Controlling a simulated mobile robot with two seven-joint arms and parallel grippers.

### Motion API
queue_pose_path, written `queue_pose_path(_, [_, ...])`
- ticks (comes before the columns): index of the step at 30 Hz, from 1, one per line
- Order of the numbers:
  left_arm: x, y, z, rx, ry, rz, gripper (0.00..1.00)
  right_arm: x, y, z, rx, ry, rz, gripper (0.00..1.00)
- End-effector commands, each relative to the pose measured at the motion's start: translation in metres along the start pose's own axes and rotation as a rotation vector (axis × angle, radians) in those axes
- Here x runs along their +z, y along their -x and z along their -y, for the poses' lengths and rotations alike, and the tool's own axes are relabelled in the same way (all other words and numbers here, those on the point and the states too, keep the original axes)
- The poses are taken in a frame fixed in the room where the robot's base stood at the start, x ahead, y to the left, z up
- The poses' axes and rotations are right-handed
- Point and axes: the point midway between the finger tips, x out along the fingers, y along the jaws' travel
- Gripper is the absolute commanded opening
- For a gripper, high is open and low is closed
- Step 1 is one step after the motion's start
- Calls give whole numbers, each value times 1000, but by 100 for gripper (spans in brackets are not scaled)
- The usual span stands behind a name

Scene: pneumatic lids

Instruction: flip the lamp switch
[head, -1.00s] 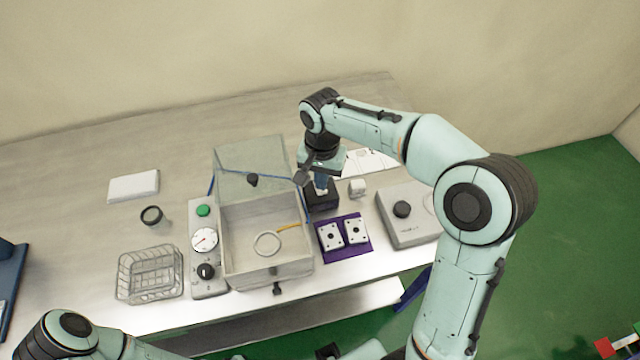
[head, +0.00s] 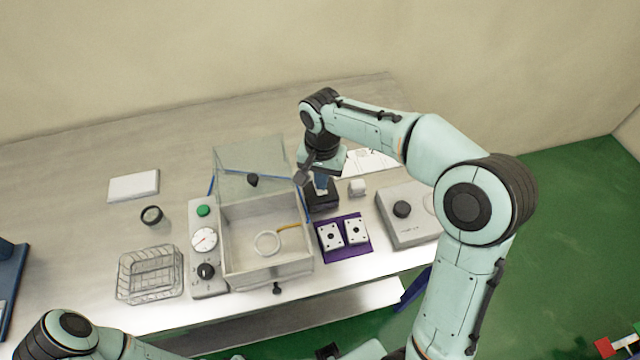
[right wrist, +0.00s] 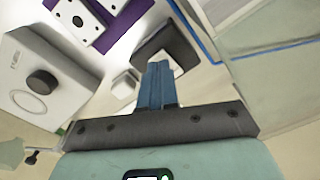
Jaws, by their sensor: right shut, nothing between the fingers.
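The switch is a black box (head: 322,199) with a white part on top, standing on the table just right of the clear-lidded box. It also shows in the right wrist view as a dark box (right wrist: 178,42), its white part partly hidden behind the fingers. My right gripper (head: 320,185) is above this box, pointing down. Its blue fingers (right wrist: 158,72) are pressed together with nothing between them. I cannot tell whether the fingertips touch the white part. My left gripper is out of view; only part of that arm shows at the lower left.
The box with a raised clear lid (head: 250,170) holds a ring. A gauge panel (head: 205,262) and a wire basket (head: 150,288) stand left of it. A purple mat (head: 345,254) with two white plates, a small white block (head: 357,187) and a grey knob unit (head: 405,232) are near my right gripper.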

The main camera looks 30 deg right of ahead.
Motion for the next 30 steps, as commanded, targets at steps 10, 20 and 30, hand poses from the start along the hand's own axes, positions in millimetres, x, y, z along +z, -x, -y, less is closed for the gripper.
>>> queue_pose_path(10, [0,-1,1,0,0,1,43,0,-2,0,0,0,0,0])
queue_pose_path(20, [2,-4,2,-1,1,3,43,0,-7,0,0,0,0,0])
queue_pose_path(30, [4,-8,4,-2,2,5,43,0,-12,0,1,0,1,0])
